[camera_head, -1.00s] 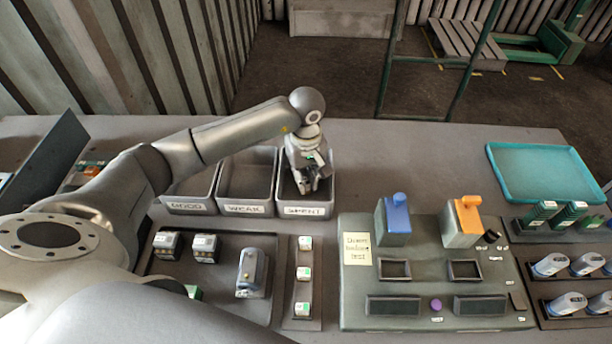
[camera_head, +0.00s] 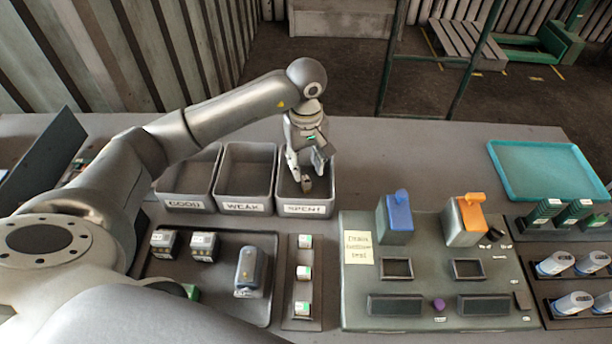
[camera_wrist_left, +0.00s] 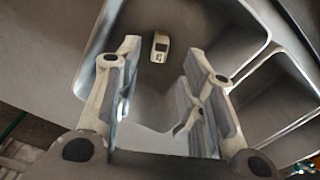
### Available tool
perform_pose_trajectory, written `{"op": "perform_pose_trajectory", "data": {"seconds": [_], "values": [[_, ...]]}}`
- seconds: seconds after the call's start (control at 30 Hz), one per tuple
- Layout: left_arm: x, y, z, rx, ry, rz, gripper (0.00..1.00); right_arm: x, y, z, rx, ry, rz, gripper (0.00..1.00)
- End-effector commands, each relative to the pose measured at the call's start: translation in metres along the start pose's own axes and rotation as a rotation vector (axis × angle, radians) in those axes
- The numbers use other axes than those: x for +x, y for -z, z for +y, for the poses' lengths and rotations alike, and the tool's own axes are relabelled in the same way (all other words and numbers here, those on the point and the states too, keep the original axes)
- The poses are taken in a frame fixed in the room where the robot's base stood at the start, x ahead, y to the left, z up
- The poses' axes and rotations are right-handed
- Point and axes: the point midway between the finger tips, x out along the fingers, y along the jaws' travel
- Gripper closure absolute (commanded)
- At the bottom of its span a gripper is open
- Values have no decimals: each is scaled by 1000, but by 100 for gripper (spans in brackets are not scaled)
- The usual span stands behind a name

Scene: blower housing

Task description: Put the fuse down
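My left gripper (camera_head: 305,165) is above the bin labelled SPENT (camera_head: 305,210), pointing down. In the left wrist view my left gripper (camera_wrist_left: 160,88) has its fingers spread wide with nothing between them. A small pale fuse with a dark-marked label (camera_wrist_left: 160,47) lies on the floor of the bin, apart from the fingers. In the head view the fuse (camera_head: 306,184) shows as a small light block just below the fingertips. My right gripper is not in view.
The WEAK bin (camera_head: 244,207) and GOOD bin (camera_head: 186,204) stand left of the SPENT bin. A narrow tray (camera_head: 303,325) holds three small white-and-green pieces. A test panel (camera_head: 430,272) with blue and orange levers lies to the right, a teal tray (camera_head: 540,172) beyond.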

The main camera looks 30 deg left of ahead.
Motion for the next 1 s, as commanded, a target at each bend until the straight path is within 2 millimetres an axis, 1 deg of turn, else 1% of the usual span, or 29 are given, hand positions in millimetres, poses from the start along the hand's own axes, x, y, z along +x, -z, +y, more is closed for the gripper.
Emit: {"op": "perform_pose_trajectory", "data": {"seconds": [0.03, 0.2, 0.3, 0.4, 0.6, 1.0], "values": [[-9, 1, 1, 1, -5, 5, 63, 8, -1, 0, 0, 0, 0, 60], [-41, 1, 1, -1, -4, 3, 63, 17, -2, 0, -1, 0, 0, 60], [-56, 1, 1, -1, -3, 2, 63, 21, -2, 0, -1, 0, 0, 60], [-66, 1, 0, -1, -1, 2, 63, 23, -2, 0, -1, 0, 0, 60], [-73, 0, 0, 0, 1, -1, 63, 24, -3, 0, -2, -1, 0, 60], [-73, 0, 0, 0, 1, -1, 63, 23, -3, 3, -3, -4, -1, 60]]}}
